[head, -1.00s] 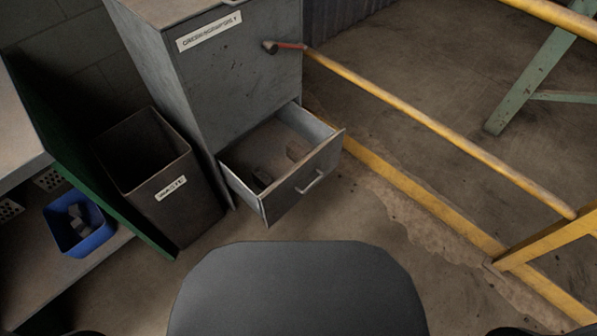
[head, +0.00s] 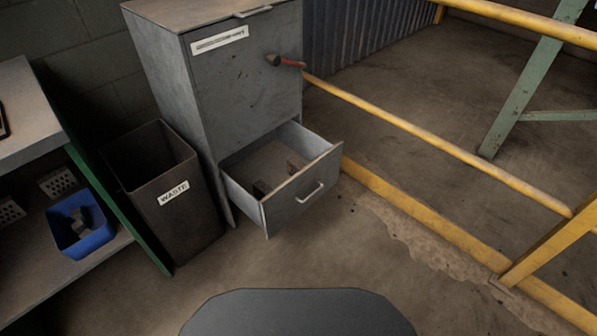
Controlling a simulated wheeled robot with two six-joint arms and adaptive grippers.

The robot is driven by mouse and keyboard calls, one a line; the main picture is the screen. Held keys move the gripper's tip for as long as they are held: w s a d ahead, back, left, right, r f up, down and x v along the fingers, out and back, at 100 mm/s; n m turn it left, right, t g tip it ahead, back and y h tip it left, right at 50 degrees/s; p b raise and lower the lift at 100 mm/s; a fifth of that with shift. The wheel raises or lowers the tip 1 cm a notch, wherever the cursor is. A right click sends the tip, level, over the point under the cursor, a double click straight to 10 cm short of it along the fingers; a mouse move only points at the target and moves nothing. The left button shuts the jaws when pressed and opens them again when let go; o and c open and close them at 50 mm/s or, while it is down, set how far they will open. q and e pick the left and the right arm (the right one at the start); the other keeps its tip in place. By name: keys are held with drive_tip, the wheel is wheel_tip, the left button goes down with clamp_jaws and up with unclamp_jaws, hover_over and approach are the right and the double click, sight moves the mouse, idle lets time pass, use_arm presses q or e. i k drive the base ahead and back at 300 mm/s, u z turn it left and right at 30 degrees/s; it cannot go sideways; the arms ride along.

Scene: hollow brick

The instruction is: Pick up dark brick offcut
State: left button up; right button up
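A small dark piece (head: 262,187), which looks like the dark brick offcut, lies in the open lower drawer (head: 292,201) of the grey cabinet, near the drawer's left front. The drawer's front wall partly hides it. Neither of my grippers shows in the head view.
A dark waste bin (head: 190,225) stands left of the grey cabinet (head: 245,90). A blue bin (head: 88,244) with grey pieces sits on the left shelf beside hollow bricks (head: 58,182). A red-handled hammer (head: 287,62) is at the cabinet front. Yellow rails (head: 430,133) border the right; floor before the drawer is clear.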

sight(294, 165)
drive_tip(key=z, duration=0.05)
drive_tip(key=i, duration=1.05)
drive_tip(key=z, duration=0.6)
